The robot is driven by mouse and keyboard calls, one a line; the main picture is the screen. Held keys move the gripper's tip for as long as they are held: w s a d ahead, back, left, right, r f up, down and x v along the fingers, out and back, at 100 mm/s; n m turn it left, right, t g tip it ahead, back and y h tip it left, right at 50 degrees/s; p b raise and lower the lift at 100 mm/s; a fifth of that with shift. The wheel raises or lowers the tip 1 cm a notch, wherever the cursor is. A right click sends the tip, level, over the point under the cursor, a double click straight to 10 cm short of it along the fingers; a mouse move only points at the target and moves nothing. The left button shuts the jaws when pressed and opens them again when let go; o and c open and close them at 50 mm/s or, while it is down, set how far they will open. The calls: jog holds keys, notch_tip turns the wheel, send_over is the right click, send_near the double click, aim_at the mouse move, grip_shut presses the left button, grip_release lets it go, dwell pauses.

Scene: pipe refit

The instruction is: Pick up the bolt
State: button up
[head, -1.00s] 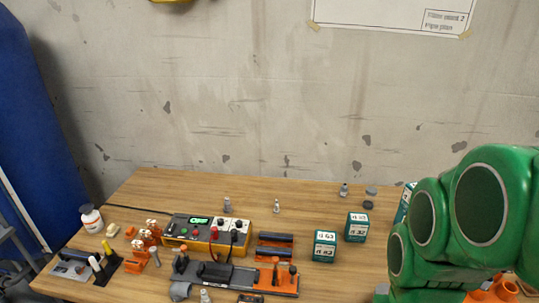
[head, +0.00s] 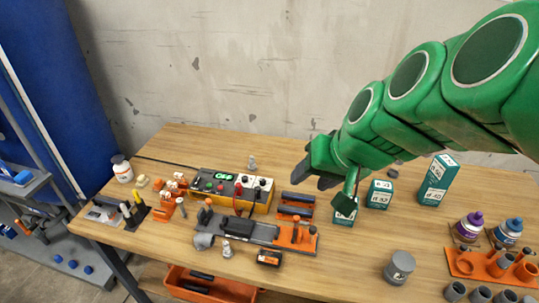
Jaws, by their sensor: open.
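A small grey upright piece that looks like a bolt (head: 252,162) stands on the wooden table behind the yellow-edged test box. Another small metallic piece (head: 227,250) stands at the front, before the dark rail fixture; it may also be a bolt. They are too small to tell for sure. My gripper (head: 322,187) is open and seems empty, above the table to the right of the test box. My green arm hides part of the back right of the table.
The test box (head: 228,189) and the rail fixture with an orange end (head: 296,238) fill the middle. Teal boxes (head: 437,182) stand at right, near a grey canister (head: 399,267) and an orange rack (head: 478,264). An orange bin (head: 210,288) is below the front edge.

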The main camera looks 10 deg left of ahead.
jog(key=w+a+f+n+t+h, duration=0.1)
jog(key=w+a+f+n+h, duration=0.25)
jog(key=a+f+n, duration=0.45)
jog(key=w+a+f+n+h, duration=0.35)
jog(key=a+f+n, duration=0.2)
jog(key=f, duration=0.45)
jog(key=s+a+f+n+t+y, duration=0.1)
jog(key=s+a+f+n+t, duration=0.2)
jog(key=s+a+f+n, duration=0.55)
jog(key=s+a+f+n+t+y, duration=0.1)
jog(key=s+a+f+n+t, duration=0.2)
jog(key=s+a+f+n, duration=0.55)
jog(key=t+h, duration=0.2)
jog(key=h, duration=0.2)
send_near(231, 250)
jog(key=shift+w+r, duration=0.2)
jog(key=shift+w, duration=0.35)
jog(key=shift+w+r, duration=0.2)
jog(key=shift+w, duration=0.3)
jog(key=shift+w+d+t, duration=0.2)
jog(key=shift+w+t, duration=0.1)
jog(key=shift+w, duration=0.1)
jog(key=shift+x, duration=3.6)
